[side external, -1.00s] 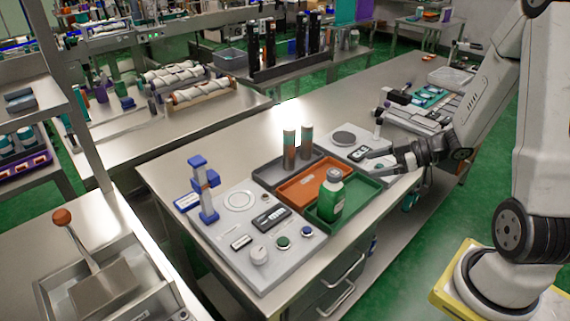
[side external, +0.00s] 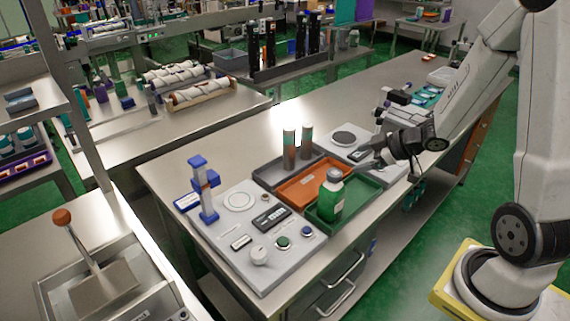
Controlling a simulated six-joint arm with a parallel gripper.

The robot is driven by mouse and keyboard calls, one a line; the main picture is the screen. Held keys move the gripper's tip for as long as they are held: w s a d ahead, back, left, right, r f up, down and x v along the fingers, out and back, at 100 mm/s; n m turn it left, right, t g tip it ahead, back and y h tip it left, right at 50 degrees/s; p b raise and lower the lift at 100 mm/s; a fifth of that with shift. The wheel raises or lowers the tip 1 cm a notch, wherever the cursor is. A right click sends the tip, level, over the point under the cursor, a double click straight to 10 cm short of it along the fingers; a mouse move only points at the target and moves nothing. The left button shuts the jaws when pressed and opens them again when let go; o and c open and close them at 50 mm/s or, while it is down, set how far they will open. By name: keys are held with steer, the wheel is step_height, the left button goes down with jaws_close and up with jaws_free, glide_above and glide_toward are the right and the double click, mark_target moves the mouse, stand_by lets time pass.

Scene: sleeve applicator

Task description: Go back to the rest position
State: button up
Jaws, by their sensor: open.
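My gripper (side external: 366,170) is in the side external view, at the right of the trays, above the back right part of the green tray. Its fingers point left and look apart, with nothing seen between them. A green bottle with a pale cap (side external: 331,196) stands upright in the green tray (side external: 358,204), left of and in front of my gripper. The gap between the fingers and the bottle is hard to judge.
An orange tray (side external: 297,190) lies beside the green one. A grey tray (side external: 268,177) holds two tall cylinders (side external: 289,150). A panel with knobs and a blue post (side external: 205,190) stands at the left.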

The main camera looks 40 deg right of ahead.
steer(key=s+a+m+g+h, duration=0.2)
steer(key=s+a+m+g, duration=0.4)
steer(key=a, duration=0.6)
steer(key=shift+s+a+m+g+h, duration=0.3)
steer(key=shift+s+a+g+h, duration=0.1)
steer(key=shift+s+g, duration=0.35)
steer(key=shift+f, duration=0.1)
